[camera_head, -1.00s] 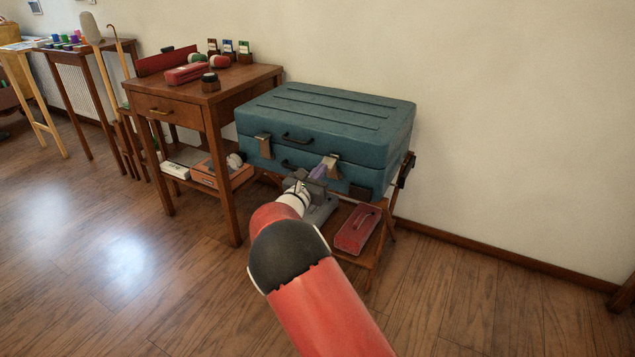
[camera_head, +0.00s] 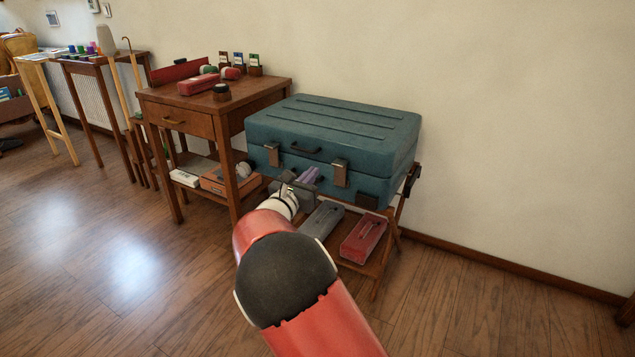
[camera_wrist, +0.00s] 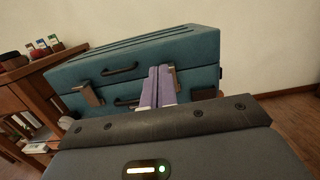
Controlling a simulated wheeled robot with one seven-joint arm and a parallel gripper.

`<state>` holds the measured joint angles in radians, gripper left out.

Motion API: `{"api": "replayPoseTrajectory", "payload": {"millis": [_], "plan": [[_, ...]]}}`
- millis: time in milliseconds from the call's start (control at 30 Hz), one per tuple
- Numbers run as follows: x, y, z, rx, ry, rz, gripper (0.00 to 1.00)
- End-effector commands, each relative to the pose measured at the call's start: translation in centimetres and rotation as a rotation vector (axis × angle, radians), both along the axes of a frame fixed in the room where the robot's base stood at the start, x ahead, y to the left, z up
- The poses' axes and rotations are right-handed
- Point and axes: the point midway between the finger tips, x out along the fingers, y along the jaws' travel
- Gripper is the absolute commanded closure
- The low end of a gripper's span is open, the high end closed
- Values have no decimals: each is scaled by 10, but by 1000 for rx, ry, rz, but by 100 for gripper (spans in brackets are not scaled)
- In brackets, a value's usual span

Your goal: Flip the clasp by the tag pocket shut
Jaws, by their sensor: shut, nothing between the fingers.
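The teal case (camera_head: 335,125) stands on a folding wooden rack, with its lid down. It has a left clasp (camera_head: 272,154) and a right clasp (camera_head: 340,173) on its front. A small dark brown patch (camera_head: 367,201), perhaps the tag pocket, is low at the right, nearest the right clasp. My gripper (camera_head: 310,175) has purple fingers, shut and empty, in front of the case just left of the right clasp. In the wrist view my fingers (camera_wrist: 158,85) cover part of the front. There the left clasp (camera_wrist: 90,96) seems to stick out; the right clasp's exact pose is unclear.
A red box (camera_head: 363,238) and a grey box (camera_head: 322,220) lie on the rack's lower shelf, under my gripper. A wooden side table (camera_head: 228,110) with small items stands close at the left. The wall is behind; the floor at right is clear.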

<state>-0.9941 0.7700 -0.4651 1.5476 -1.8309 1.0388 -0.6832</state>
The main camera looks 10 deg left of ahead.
Motion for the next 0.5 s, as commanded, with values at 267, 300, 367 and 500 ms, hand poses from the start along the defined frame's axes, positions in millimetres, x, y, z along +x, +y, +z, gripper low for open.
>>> {"api": "replayPoseTrajectory", "payload": {"millis": [267,300,367,500], "plan": [[-16,6,17,0,0,0,100],[-16,6,17,-1,0,0,100],[-16,6,17,-1,0,-1,100],[-16,6,17,-1,0,-1,100]]}}
